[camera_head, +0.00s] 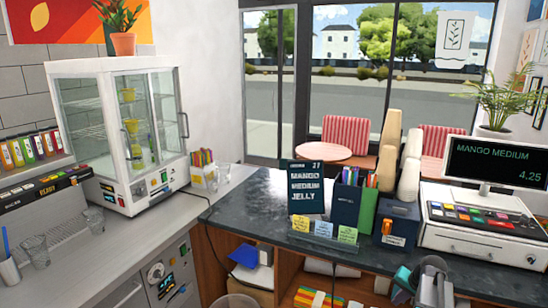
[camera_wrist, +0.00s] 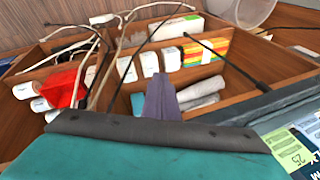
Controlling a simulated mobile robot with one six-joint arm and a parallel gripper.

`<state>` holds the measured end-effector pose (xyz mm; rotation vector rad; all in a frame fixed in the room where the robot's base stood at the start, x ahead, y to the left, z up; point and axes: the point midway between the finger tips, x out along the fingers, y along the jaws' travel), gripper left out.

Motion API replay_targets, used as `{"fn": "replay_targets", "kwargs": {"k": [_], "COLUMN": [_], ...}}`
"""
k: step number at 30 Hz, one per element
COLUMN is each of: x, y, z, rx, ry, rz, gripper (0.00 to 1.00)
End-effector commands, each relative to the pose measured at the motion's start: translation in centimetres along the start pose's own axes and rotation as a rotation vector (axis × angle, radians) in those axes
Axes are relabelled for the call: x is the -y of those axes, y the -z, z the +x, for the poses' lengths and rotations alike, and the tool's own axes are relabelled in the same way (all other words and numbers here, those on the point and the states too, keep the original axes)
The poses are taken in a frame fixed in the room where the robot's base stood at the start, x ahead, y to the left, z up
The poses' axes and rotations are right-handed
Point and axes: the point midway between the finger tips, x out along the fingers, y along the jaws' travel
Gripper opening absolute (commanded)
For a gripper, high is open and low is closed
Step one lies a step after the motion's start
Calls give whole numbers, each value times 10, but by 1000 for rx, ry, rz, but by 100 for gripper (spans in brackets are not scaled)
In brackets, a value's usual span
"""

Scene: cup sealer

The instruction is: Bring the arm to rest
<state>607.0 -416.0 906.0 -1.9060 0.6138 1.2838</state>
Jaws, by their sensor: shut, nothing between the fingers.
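My gripper (camera_wrist: 161,92) shows in the wrist view as narrow grey-purple fingers, closed together with nothing between them. It points over the brown wooden shelf compartments (camera_wrist: 118,98) under the counter. In the head view, grey and teal parts of my arm (camera_head: 434,283) show at the bottom right, in front of the dark counter (camera_head: 262,208) and below the cash register (camera_head: 478,226). The fingertips cannot be made out there.
The dark counter holds an order sign (camera_head: 306,188), a card holder and cup stacks (camera_head: 390,130). A glass-door cabinet (camera_head: 125,130) stands on the left counter near clear cups (camera_head: 95,218). The compartments hold white rolls (camera_wrist: 170,58), an orange-green box (camera_wrist: 206,52) and thin cables.

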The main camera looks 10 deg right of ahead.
Motion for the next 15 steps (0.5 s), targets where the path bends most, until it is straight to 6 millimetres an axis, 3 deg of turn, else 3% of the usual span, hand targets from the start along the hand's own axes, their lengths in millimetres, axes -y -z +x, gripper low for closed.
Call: {"fn": "replay_targets", "kwargs": {"k": [1,6,15], "x": [8,26,43], "y": [-22,-84,-201], "z": [16,60,121], "rx": [32,127,289], "ry": [-8,-39,-101], "rz": [-24,-103,-250], "gripper": [0,0,0]}}
